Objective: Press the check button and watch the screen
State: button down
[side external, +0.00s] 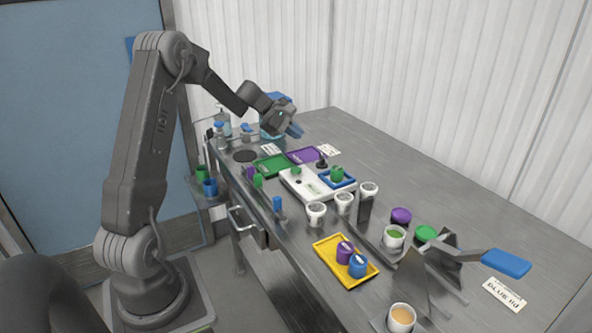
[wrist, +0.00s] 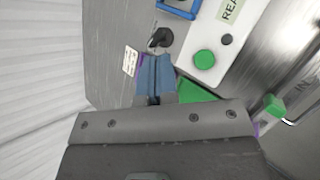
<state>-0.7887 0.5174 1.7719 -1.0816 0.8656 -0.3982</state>
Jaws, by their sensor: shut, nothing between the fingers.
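A white device (side external: 292,187) lies near the middle of the steel table. In the wrist view it carries a round green button (wrist: 204,59), a small dark knob (wrist: 227,40) and a pale green screen (wrist: 231,9). Only the letters "REA" of the screen text show; the rest is cut off. My gripper (side external: 296,130) is above the table's far end, behind the device. In the wrist view its blue fingers (wrist: 156,62) are together and empty. They are left of the green button and apart from it.
A green mat (side external: 271,165) and a purple mat (side external: 303,156) lie behind the device. A black-knobbed object (wrist: 160,38) stands close ahead of my fingertips. A blue tray (side external: 351,184) with a green-lidded pot adjoins the device. White cups and a yellow tray (side external: 329,244) stand nearer the camera.

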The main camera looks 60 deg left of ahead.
aim_at(295, 170)
dwell(0.3)
jog(key=shift+f, duration=4.4)
jog(key=shift+f, duration=0.15)
jog(key=shift+f, duration=0.25)
jog(key=shift+f, duration=0.55)
jog(key=shift+r, duration=0.95)
